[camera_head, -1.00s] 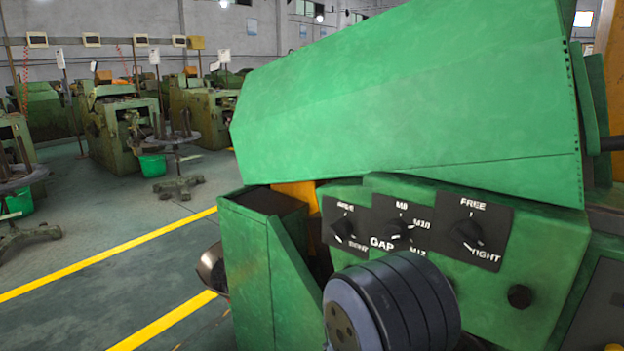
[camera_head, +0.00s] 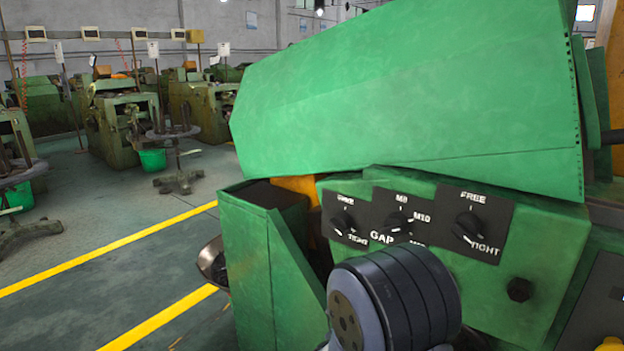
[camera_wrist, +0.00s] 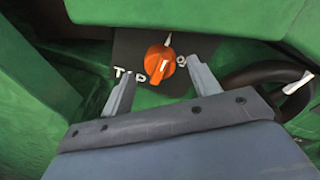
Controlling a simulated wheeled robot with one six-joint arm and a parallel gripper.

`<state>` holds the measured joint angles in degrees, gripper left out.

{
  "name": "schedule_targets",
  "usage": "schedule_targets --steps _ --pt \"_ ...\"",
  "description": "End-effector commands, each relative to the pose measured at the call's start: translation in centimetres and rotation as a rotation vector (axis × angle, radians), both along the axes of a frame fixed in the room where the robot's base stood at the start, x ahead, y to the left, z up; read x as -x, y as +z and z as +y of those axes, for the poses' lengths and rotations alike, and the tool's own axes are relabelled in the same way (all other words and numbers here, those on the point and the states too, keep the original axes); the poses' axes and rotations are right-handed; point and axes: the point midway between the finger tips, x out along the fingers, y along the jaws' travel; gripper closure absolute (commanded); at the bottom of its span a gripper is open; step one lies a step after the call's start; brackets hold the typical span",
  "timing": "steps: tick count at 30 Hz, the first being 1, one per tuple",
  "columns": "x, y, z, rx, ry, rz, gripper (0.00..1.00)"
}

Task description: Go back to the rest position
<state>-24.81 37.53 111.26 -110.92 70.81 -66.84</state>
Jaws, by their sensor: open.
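In the wrist view my gripper (camera_wrist: 158,78) is open, its two grey fingers apart and nothing visibly held between them. An orange knob (camera_wrist: 160,64) with a white pointer sits on a black plate (camera_wrist: 128,47) just beyond and between the fingertips. I cannot tell whether a finger touches it. White letters on the plate are partly covered by the knob and fingers. In the head view my arm's dark round joint (camera_head: 395,300) stands in front of the green machine (camera_head: 420,90), and my gripper is out of sight.
The machine's front has three black knobs, labelled GAP (camera_head: 397,222) in the middle and FREE and TIGHT (camera_head: 468,228) at right. A dark curved handle (camera_wrist: 265,78) is right of my gripper. Floor with yellow lines (camera_head: 110,248) is open at left; more machines (camera_head: 120,120) stand behind.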

Motion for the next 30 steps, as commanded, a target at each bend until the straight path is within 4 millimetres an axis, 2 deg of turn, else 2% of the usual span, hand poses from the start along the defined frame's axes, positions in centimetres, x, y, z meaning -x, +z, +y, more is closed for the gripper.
schedule_targets --steps 4,30 --pt "-2.2 -0.3 -2.0 0.0 -0.005 0.0 0.42" --pt "-1.9 -0.8 -1.8 -0.567 0.0 -0.442 0.42"
